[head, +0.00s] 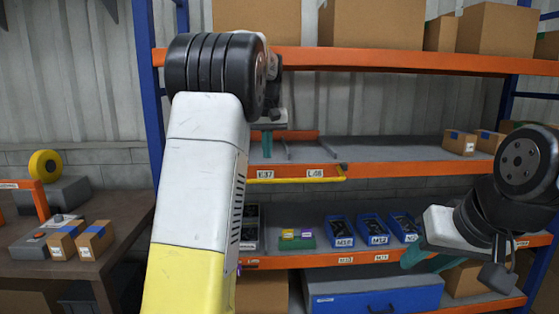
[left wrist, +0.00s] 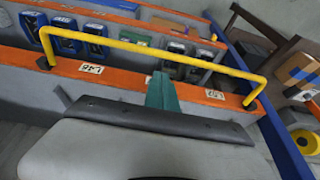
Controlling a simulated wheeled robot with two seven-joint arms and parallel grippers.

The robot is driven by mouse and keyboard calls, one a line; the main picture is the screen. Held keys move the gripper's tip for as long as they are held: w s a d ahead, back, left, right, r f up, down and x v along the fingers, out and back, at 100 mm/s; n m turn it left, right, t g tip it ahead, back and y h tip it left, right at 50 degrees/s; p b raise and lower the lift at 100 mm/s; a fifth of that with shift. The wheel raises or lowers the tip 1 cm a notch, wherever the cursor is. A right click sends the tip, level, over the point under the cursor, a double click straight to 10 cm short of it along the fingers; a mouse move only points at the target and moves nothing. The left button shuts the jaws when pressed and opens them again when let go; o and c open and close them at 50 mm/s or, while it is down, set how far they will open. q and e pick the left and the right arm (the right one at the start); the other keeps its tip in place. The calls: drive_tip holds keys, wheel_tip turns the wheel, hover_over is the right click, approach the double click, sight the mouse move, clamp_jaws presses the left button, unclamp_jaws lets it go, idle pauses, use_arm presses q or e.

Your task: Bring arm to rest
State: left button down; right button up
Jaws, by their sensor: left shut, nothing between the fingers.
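My left arm rises through the middle of the head view, its forearm white and yellow. My left gripper (head: 267,145) is shut and empty over the middle shelf, partly hidden behind my wrist. In the left wrist view its teal fingers (left wrist: 162,92) are together, close to the shelf's orange front edge, with nothing between them. My right arm is bent at the right of the head view. Its gripper (head: 414,256) shows teal fingertips in front of the lower shelf, and I cannot tell if it is open.
A yellow bar (head: 300,180) runs along the front of the middle shelf (head: 375,147). Blue bins (head: 341,232) stand on the lower shelf, with a blue chest (head: 372,296) below. Cartons (head: 372,22) fill the top shelf. A side table (head: 22,262) at left holds small boxes (head: 94,240).

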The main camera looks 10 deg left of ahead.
use_arm(q)
drive_tip(key=s+d+m+t+h, duration=0.1)
drive_tip(key=s+d+m+h, duration=0.15)
drive_tip(key=s, duration=1.75)
drive_tip(key=s+d+f, duration=0.2)
drive_tip(key=s+f, duration=0.2)
drive_tip(key=s, duration=0.3)
drive_tip(key=s+d+f+m+t, duration=0.1)
drive_tip(key=s+d+f, duration=0.2)
drive_tip(key=s, duration=0.4)
drive_tip(key=shift+s+f+h, duration=0.25)
drive_tip(key=shift+f+h, duration=0.15)
drive_tip(key=shift+h, duration=0.05)
drive_tip(key=shift+a, duration=0.1)
